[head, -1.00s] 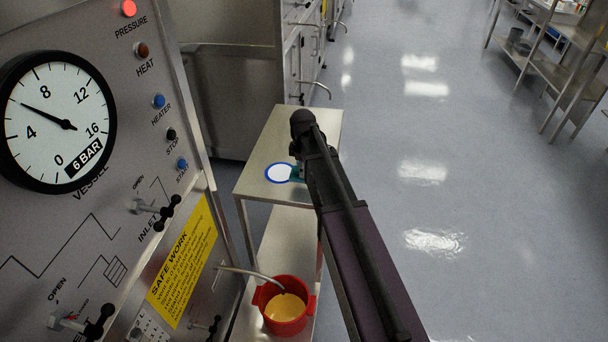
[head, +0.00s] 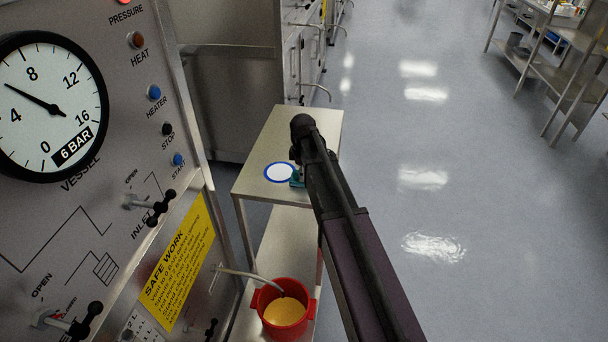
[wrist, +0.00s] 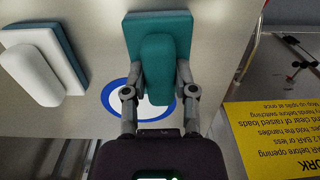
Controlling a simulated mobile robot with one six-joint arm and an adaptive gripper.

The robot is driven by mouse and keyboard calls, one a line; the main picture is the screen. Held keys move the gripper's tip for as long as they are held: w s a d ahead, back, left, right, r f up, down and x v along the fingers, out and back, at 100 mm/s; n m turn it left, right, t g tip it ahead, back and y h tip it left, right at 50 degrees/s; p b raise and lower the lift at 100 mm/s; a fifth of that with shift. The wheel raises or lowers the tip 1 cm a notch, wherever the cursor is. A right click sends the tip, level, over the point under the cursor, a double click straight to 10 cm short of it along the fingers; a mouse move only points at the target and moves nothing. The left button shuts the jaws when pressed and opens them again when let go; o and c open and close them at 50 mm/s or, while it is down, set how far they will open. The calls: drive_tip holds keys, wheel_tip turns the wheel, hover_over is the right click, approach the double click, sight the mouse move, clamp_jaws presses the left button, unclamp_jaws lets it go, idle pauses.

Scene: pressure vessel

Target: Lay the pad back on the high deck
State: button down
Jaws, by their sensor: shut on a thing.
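The high deck (head: 280,135) is the bare steel top of a two-level stand, marked with a white disc ringed in blue (head: 279,173). The teal pad (wrist: 165,28) has a raised teal grip. My gripper (wrist: 158,68) is shut on that grip, one finger on each side. In the wrist view the pad covers part of the ring (wrist: 112,98). In the head view a teal bit of the pad (head: 297,179) shows at the ring's right edge, beside my arm. Whether the pad touches the deck, I cannot tell. My arm hides the gripper there.
A white and teal block (wrist: 38,68) shows at the left of the wrist view. A red bucket (head: 286,310) with yellowish contents stands on the lower shelf, a hose leading into it. The control panel (head: 90,215) rises close on the left.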

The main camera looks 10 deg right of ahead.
drive_tip(key=shift+f, duration=0.1)
drive_tip(key=shift+c, duration=2.1)
unclamp_jaws()
drive_tip(key=shift+r, duration=0.2)
wheel_tip(320, 180, up, 12)
drive_tip(key=p, duration=1.2)
drive_tip(key=shift+f, duration=0.1)
drive_tip(key=s+m, duration=1.3)
drive_tip(key=s, duration=0.9)
drive_tip(key=shift+d, duration=0.2)
